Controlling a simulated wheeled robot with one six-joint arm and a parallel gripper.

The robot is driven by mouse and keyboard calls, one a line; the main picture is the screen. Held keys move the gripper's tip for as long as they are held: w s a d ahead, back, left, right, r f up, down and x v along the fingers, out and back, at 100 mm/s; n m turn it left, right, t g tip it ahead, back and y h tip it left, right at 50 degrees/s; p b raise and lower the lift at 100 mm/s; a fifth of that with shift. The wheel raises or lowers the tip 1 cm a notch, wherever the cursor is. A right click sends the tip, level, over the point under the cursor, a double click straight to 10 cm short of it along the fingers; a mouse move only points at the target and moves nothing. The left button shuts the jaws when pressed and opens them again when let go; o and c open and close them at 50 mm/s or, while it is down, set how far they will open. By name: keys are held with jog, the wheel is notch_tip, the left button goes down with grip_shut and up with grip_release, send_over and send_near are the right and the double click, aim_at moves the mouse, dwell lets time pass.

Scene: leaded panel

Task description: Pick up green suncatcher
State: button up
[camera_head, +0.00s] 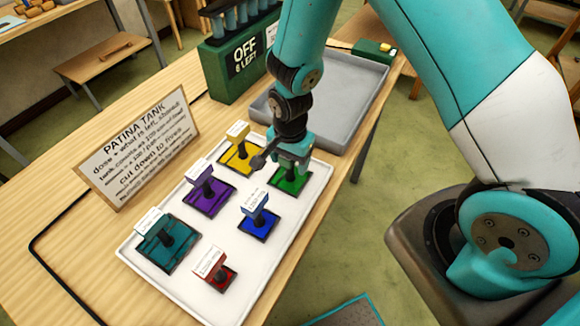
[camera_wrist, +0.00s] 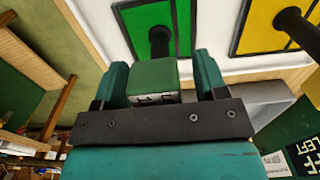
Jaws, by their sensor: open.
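The green suncatcher (camera_head: 289,182) lies on the white tray (camera_head: 200,299) in the head view, at the tray's upper right. It is a flat green panel in a dark frame with a dark upright post. My gripper (camera_head: 292,155) is directly over it and partly hides it. In the wrist view the green suncatcher (camera_wrist: 150,27) shows just beyond the fingertips. My gripper also shows there (camera_wrist: 162,80), its two teal fingers apart. A small green block with a pale, marked face sits between the fingers in that picture. I cannot tell whether the fingers touch it.
Yellow (camera_head: 236,158), purple (camera_head: 209,200), blue (camera_head: 258,223), teal (camera_head: 163,247) and red (camera_head: 223,279) suncatchers stand nearby on the tray. A grey basin (camera_head: 345,100) lies behind. A "PATINA TANK" sign (camera_head: 138,148) and a green "OFF" box (camera_head: 235,70) stand left and behind.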

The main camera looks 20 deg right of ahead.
jog(key=shift+c, duration=0.2)
jog(key=c, duration=1.1)
jog(key=shift+r, duration=0.15)
